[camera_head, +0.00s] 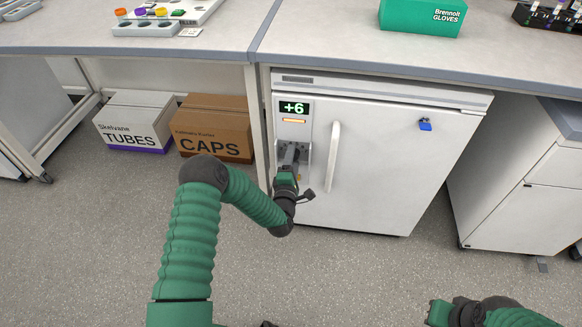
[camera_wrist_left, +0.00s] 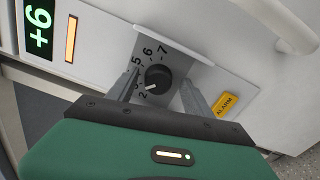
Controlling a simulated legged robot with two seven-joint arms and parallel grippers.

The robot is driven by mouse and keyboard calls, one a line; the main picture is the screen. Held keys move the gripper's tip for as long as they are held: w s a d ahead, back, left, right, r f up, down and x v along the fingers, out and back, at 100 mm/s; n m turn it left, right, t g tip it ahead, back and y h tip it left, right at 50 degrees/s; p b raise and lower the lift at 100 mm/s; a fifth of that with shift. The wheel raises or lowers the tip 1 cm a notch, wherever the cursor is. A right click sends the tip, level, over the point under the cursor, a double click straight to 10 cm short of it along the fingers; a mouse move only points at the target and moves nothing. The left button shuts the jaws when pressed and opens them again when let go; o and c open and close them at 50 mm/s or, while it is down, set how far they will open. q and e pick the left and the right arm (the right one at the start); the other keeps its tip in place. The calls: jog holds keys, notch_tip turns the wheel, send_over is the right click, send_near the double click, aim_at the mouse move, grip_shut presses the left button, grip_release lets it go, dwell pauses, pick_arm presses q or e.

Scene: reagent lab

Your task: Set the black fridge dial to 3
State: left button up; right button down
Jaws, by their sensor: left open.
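The white fridge (camera_head: 385,160) stands under the bench. Its black dial (camera_wrist_left: 159,77) shows in the left wrist view on a grey plate with printed numbers. The dial's white mark points down and left, close to the 2. My left gripper (camera_wrist_left: 160,84) is open, with one finger on each side of the dial; I cannot tell whether they touch it. In the head view my left gripper (camera_head: 288,155) is at the panel left of the fridge handle and hides the dial. My right gripper (camera_head: 438,312) is low at the right, away from the fridge; its jaws are unclear.
The fridge display (camera_head: 294,107) reads +6. The vertical door handle (camera_head: 333,157) is close to the right of my left gripper. A yellow alarm label (camera_wrist_left: 226,104) is beside the dial. TUBES (camera_head: 137,125) and CAPS (camera_head: 214,128) boxes stand on the floor at left.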

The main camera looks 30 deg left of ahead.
pick_arm(q)
jog(key=p+v, duration=0.5)
jog(key=v, duration=1.1)
jog(key=shift+s, duration=0.3)
jog(key=shift+d+f, duration=0.1)
